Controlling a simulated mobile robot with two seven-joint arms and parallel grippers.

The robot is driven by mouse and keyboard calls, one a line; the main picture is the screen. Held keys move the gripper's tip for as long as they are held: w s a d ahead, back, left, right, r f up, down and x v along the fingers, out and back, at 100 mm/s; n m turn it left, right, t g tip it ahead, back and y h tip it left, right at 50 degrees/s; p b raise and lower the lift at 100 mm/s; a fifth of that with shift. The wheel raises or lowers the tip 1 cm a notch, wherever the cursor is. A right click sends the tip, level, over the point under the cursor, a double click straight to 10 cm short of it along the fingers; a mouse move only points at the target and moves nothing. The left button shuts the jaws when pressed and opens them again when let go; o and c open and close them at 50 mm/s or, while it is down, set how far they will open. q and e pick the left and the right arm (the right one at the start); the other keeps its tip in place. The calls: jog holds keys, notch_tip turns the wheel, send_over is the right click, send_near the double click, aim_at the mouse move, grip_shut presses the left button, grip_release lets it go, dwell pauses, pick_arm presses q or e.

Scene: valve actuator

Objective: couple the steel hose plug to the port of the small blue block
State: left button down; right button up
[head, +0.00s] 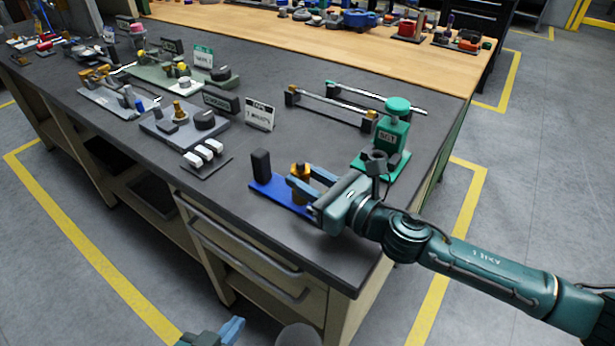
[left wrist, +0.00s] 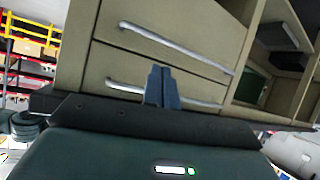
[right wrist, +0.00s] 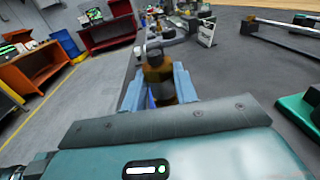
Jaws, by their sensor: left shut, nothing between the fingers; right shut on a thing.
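A small blue base (head: 268,187) lies near the front right corner of the dark bench, with a black upright block (head: 261,165) at its left end. My right gripper (head: 311,181) reaches in from the right over the base, shut on a brass-coloured fitting (head: 299,170) with a dark top. The fitting (right wrist: 157,68) stands upright between the fingers in the right wrist view; I cannot tell whether it sits in the base. I cannot make out a steel hose plug. My left gripper (head: 236,327) is shut and empty, low before the bench; its fingertips (left wrist: 162,72) face the drawers.
A green stand (head: 390,135) with a round cap is close behind my right gripper. A long rod on black supports (head: 330,107) lies behind. White blocks (head: 203,155) and a sign (head: 260,114) stand left. Drawer handles (head: 245,247) jut from the front.

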pick_arm(q)
jog(key=shift+f, duration=0.2)
pick_arm(e)
jog(key=shift+f, duration=0.25)
jog(key=o, duration=1.1)
jog(key=shift+o, duration=0.2)
jog(key=shift+s+d+f, duration=0.1)
jog(key=shift+s+d, duration=0.1)
jog(key=shift+d, duration=0.05)
jog(key=b+v, duration=0.3)
jog(key=v, duration=0.8)
jog(key=shift+s+d, duration=0.15)
jog(key=shift+s, duration=0.1)
jog(key=shift+s+d+b, duration=0.3)
jog(key=shift+d+b, duration=0.05)
jog(key=shift+b, duration=0.05)
pick_arm(q)
jog(key=shift+d+f+n, duration=0.1)
jog(key=shift+f+n, duration=0.4)
jog(key=shift+f, duration=0.1)
jog(key=shift+t, duration=0.3)
